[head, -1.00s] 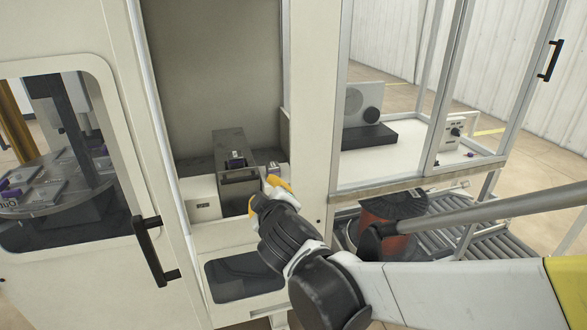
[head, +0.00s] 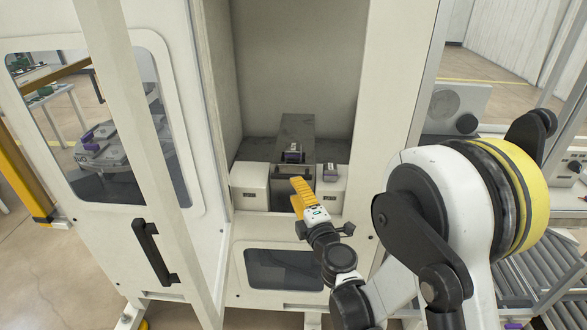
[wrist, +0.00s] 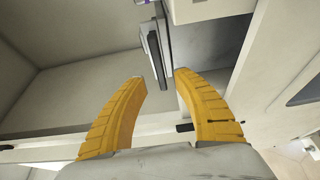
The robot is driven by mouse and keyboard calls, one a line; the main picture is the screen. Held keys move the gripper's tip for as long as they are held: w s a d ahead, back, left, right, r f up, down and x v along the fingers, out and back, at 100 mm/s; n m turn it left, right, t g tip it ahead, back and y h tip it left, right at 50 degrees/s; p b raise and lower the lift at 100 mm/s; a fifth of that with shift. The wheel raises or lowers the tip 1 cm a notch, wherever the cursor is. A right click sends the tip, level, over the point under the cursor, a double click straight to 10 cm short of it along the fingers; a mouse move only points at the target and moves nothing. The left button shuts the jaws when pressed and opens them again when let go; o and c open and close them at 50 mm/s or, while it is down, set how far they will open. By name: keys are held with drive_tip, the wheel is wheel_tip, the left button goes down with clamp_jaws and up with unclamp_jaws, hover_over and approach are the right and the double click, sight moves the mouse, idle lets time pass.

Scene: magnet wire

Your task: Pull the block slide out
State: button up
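The block slide, a dark grey bar (head: 297,130), lies between two white housings in the cabinet recess. A small dark block with a light label (head: 293,154) sits on it. My gripper (head: 300,186) is in front of the slide's near end, and its yellow fingers partly cover that end and the right housing. In the wrist view my gripper (wrist: 158,74) is open, with its two fingers well apart. A dark upright bar, which looks like the slide's handle (wrist: 159,58), shows beyond and between the fingertips. I see no contact with it.
The left housing (head: 250,185) and right housing (head: 331,187) flank the slide closely. The cabinet frame (head: 393,100) rises on the right. A door with a black handle (head: 155,252) stands on the left. A dark lower window (head: 285,270) is below the recess.

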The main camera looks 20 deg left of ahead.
sight(290, 175)
drive_tip(key=x, duration=0.6)
drive_tip(key=shift+w+a+b, duration=0.1)
drive_tip(key=shift+w+b, duration=0.1)
drive_tip(key=shift+b, duration=0.2)
clamp_jaws()
